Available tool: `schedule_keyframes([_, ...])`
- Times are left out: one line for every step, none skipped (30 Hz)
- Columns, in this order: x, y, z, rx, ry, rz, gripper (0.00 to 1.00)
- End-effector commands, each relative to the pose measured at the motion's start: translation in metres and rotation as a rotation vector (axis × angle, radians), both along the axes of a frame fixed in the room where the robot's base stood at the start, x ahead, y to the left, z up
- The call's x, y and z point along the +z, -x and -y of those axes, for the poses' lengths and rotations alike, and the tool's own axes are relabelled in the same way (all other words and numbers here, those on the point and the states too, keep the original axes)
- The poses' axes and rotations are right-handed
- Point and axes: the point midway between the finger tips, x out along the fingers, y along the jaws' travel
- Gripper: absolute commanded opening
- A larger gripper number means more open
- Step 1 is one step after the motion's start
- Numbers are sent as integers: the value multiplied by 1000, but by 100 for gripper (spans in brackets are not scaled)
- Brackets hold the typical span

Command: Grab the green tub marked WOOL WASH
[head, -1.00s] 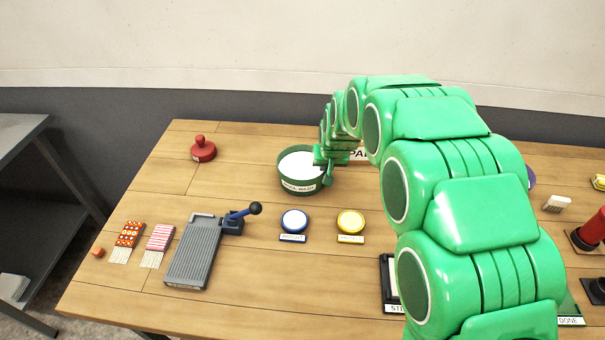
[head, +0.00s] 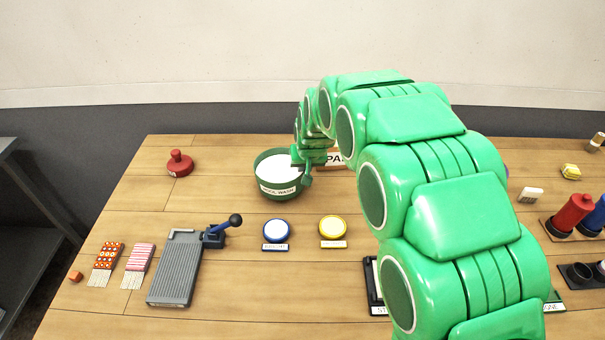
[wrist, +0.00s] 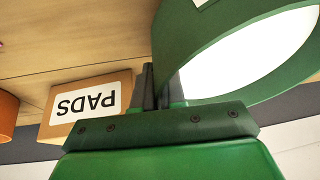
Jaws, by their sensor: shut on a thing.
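The green tub (head: 268,190) stands out at the back middle of the table in the head view, with white contents and a WOOL WASH label on its front. It looks slightly tilted and seems a little raised, though its underside is hidden. My gripper (head: 303,172) is at the tub's right side, shut on its wall. In the wrist view my gripper's dark fingers (wrist: 155,88) pinch the edge of the tub (wrist: 190,45), which fills the upper right.
A box marked PADS (wrist: 88,103) is close beside my gripper, with an orange object (wrist: 6,115) beyond it. A red knobbed stamp (head: 179,164) is left of the tub. Blue (head: 276,229) and yellow (head: 333,227) round buttons and a grey lever device (head: 177,270) are in front.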

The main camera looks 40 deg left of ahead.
Motion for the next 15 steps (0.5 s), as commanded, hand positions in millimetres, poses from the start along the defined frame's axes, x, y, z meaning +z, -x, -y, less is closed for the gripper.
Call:
schedule_keyframes([9,0,1,0,-2,2,0])
schedule_keyframes([10,2,3,0,-2,1,0])
schedule_keyframes([13,3,5,0,-2,1,0])
schedule_keyframes([16,5,7,0,-1,1,0])
schedule_keyframes([19,6,9,0,-2,1,0])
schedule_keyframes([23,8,12,0,-2,1,0])
schedule_keyframes([26,9,14,0,-2,2,0])
schedule_keyframes([29,11,16,0,-2,2,0])
schedule_keyframes([34,13,19,0,-2,2,0])
schedule_keyframes([37,14,21,-1,-3,1,0])
schedule_keyframes([40,16,24,-1,-3,1,0])
schedule_keyframes([44,18,26,-1,-3,1,0])
schedule_keyframes([48,19,29,-1,-3,2,0])
schedule_keyframes([52,21,31,-1,-4,3,0])
schedule_keyframes([57,23,34,-1,-6,3,0])
